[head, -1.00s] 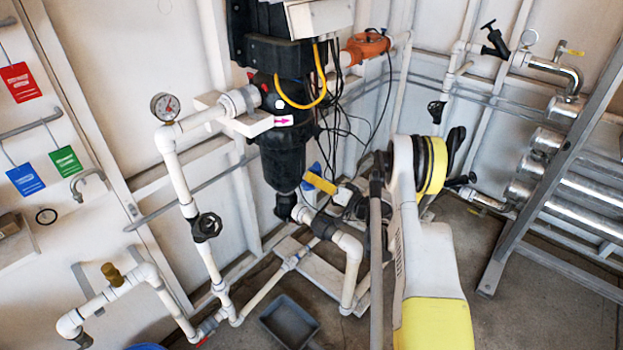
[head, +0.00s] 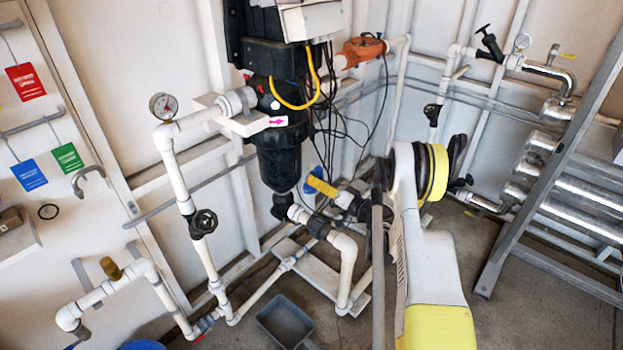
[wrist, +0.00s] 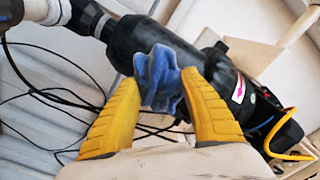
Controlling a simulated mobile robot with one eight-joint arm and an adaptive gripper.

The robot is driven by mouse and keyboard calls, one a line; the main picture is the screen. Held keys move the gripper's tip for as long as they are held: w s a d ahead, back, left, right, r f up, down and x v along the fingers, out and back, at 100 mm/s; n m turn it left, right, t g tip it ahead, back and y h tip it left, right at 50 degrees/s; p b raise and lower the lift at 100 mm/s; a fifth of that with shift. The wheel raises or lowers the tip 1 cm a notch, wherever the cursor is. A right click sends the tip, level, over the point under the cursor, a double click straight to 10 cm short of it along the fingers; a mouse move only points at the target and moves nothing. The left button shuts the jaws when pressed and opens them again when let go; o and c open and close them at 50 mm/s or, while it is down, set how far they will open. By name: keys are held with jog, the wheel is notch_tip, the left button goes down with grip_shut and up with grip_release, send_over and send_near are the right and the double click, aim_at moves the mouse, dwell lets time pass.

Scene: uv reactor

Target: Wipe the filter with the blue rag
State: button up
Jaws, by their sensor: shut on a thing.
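The filter is a black cylindrical housing (head: 279,160) that hangs upright below a black box in the head view. In the wrist view the filter (wrist: 133,42) lies slantwise just behind my fingertips. My gripper (wrist: 160,82) has two yellow ribbed fingers, shut on the crumpled blue rag (wrist: 157,72). The rag is in front of the filter's side; I cannot tell whether it touches. In the head view a yellow finger and a bit of blue show near the filter's lower end, and my arm hides part of the gripper.
White pipes with a black valve wheel (head: 203,223) and a pressure gauge (head: 163,106) stand left of the filter. Loose black cables and a yellow cable (head: 297,105) hang beside it. A grey tray (head: 285,322) lies on the floor. A metal frame (head: 530,180) stands at the right.

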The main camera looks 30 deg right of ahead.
aim_at(291, 169)
jog(key=shift+x, duration=3.25)
jog(key=shift+x, duration=1.05)
jog(key=shift+w+d, duration=0.3)
jog(key=shift+d, duration=0.6)
jog(key=shift+w+d, duration=0.25)
jog(key=shift+d, duration=0.6)
jog(key=shift+w, duration=0.15)
jog(key=shift+s+a, duration=0.3)
jog(key=shift+a, duration=0.65)
jog(key=shift+s+a, duration=0.3)
jog(key=shift+a, duration=0.65)
